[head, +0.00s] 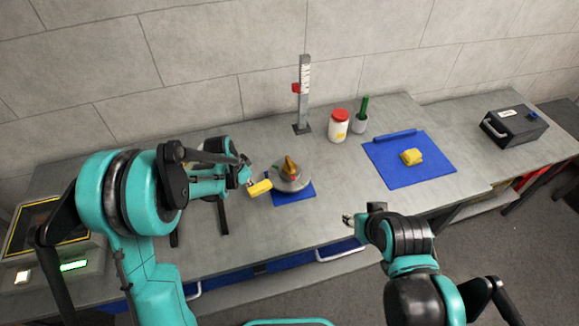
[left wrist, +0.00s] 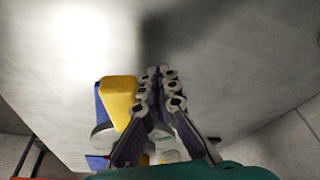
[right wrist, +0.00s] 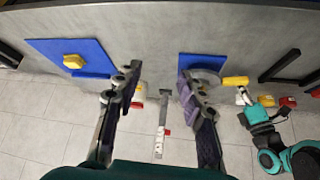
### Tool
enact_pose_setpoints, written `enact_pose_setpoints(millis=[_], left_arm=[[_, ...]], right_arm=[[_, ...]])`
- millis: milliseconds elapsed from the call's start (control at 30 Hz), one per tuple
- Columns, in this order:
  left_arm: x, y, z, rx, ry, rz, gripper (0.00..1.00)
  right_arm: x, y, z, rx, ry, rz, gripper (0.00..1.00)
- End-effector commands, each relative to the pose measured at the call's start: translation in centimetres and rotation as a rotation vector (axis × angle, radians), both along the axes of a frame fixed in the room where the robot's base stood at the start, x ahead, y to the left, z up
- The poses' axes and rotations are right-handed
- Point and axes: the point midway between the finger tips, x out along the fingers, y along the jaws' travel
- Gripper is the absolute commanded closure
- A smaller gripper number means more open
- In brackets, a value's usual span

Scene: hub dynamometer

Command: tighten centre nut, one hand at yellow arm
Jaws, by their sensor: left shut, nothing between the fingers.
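The hub (head: 290,181), a grey disc with an orange-gold centre piece (head: 290,166), sits on a small blue mat (head: 293,196) in the middle of the bench. The yellow arm (head: 261,188) sticks out from its left side. It also shows in the left wrist view (left wrist: 119,100), beside the fingers. My left gripper (head: 247,180) is just left of the yellow arm, its fingers (left wrist: 158,72) together with nothing between them. Contact with the arm cannot be told. My right gripper (head: 352,219) is over the front bench edge, right of the hub. Its fingers (right wrist: 155,84) are apart and empty.
A scale post (head: 303,95) stands behind the hub. A red-lidded jar (head: 339,126) and a cup with a green handle (head: 361,119) stand to its right. A large blue mat (head: 398,176) carries a yellow cloth (head: 411,157). A black box (head: 514,126) is far right.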

Motion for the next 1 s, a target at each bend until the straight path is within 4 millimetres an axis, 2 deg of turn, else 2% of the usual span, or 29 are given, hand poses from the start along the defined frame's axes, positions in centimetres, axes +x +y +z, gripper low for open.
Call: enact_pose_setpoints(millis=[633, 767, 1000], left_arm=[[0.6, 0.3, 0.0, 0.000, 0.000, 0.000, 1.00], [0.6, 0.3, 0.0, 0.000, 0.000, 0.000, 1.00], [0.6, 0.3, 0.0, 0.000, 0.000, 0.000, 1.00]], right_arm=[[0.5, 0.2, 0.4, 0.000, 0.011, 0.006, 0.62], [2.1, 0.8, 1.7, -0.002, 0.050, 0.025, 0.62], [7.6, 3.2, 4.5, -0.011, 0.177, 0.088, 0.62]])
